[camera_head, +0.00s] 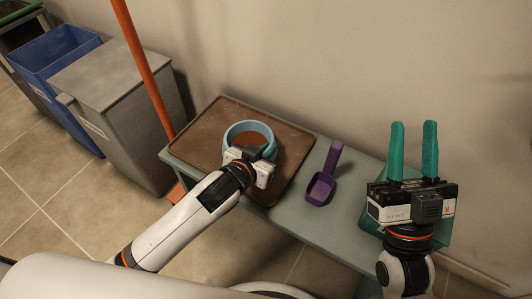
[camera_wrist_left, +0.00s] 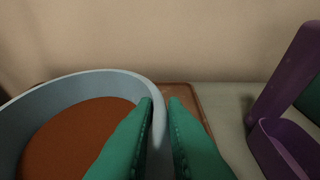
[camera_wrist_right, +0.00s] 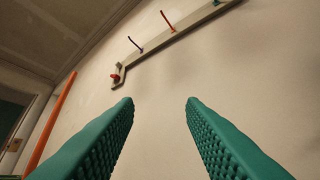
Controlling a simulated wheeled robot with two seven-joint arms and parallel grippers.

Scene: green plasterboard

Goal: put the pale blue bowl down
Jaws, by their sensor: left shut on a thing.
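The pale blue bowl (camera_head: 227,139) is over the brown tray (camera_head: 208,118) on the grey-green table (camera_head: 300,228). It looks level, with an orange-brown surface inside; I cannot tell whether its base touches the tray. My left gripper (camera_head: 266,152) is shut on the bowl's right rim. In the left wrist view, the green fingers (camera_wrist_left: 161,104) sit on either side of the bowl's wall (camera_wrist_left: 92,82). My right gripper (camera_head: 413,126) is open, empty and pointing up at the table's right end; its fingers also show apart in the right wrist view (camera_wrist_right: 160,102).
A purple scoop (camera_head: 321,187) lies on the table right of the tray. A teal thing (camera_head: 441,229) is partly hidden beneath my right gripper. An orange pole (camera_head: 144,65), a grey bin (camera_head: 125,125) and a blue bin (camera_head: 53,56) stand left. The wall is close behind.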

